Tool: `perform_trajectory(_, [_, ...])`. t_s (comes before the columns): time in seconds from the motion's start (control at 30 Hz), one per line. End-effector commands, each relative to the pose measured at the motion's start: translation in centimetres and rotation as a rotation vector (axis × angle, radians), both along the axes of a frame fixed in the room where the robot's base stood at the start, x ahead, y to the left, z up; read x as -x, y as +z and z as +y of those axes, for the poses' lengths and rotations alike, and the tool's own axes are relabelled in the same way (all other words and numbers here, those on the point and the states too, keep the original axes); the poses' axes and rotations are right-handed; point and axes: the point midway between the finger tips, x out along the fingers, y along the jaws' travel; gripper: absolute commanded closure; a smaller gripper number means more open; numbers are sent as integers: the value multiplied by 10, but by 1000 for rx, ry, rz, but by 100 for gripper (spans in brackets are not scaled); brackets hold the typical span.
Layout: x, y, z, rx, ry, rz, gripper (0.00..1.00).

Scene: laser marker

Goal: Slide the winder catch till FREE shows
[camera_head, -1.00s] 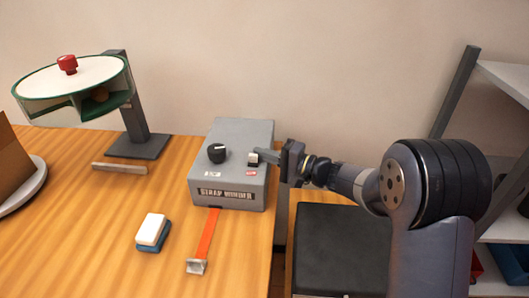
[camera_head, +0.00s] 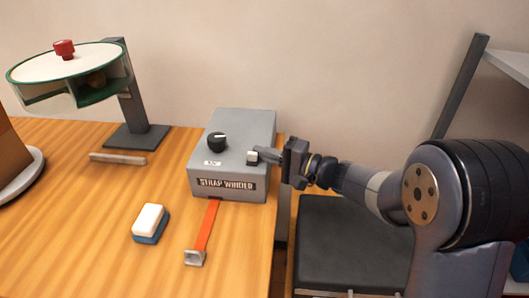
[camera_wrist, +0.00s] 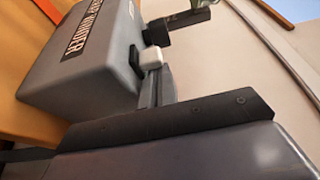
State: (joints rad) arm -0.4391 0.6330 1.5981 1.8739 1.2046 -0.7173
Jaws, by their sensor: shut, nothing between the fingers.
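The strap winder (camera_head: 207,183) is a grey box on the wooden table, with its name on the front face. It also shows tilted in the wrist view (camera_wrist: 85,75). The winder catch (camera_head: 252,157) is a small white-topped slider at the right of the box's top; its white cap is clear in the wrist view (camera_wrist: 151,58), with a dark part beside it. No FREE wording is readable. My gripper (camera_head: 266,154) is shut and empty, its tips right at the catch's right side. I cannot tell whether they touch.
A black dial (camera_head: 216,142) with a white label sits left of the catch. An orange strap (camera_head: 206,226) hangs from the box's front. A white-and-blue block (camera_head: 150,222) and a drum on a stand (camera_head: 136,138) are to the left. A black surface (camera_head: 345,245) lies right.

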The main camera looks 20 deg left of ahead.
Motion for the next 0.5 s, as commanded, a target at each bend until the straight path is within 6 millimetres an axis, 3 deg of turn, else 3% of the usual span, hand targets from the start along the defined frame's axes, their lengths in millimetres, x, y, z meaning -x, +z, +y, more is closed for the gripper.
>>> perform_trajectory(0.17, [2,-2,-18,2,5,1,100])
perform_trajectory(0.5, [2,-2,-85,2,-2,1,100])
